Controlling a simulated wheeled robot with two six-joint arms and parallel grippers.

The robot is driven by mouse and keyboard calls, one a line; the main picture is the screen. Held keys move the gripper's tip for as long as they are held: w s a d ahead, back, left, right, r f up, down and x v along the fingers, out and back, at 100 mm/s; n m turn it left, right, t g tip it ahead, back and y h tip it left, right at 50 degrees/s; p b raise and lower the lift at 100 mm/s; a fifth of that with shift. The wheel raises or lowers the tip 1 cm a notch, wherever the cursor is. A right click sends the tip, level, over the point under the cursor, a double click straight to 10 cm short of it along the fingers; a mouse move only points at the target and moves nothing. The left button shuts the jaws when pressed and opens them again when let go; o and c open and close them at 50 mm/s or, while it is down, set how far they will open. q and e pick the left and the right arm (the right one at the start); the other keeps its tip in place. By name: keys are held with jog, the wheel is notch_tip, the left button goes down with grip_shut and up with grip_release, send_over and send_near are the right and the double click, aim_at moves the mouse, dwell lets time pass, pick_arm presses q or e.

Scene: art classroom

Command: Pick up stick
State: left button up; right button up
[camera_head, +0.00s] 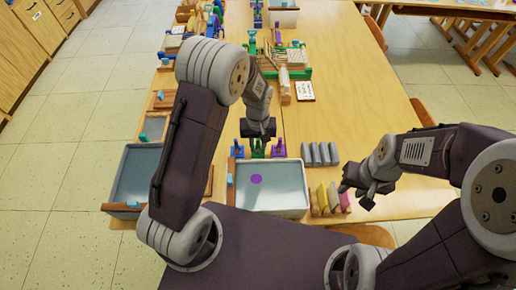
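Several thin, light wooden sticks (268,74) lie by a green rack on the far part of the table; which one is the task's stick I cannot tell. My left gripper (258,133) points down over the table just behind the grey tray. Its fingers are dark and small, and I cannot see whether they are open or shut. My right gripper (357,193) is at the right, above the table near the colored blocks, apart from the sticks. Its finger gap is not clear.
A grey tray (287,211) with a purple spot inside stands at the front, and another grey tray (122,208) at the left. Grey blocks (320,154) and colored blocks (331,197) stand to the right. The table (355,100) is clear at the right.

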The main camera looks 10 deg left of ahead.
pick_arm(q)
grip_shut()
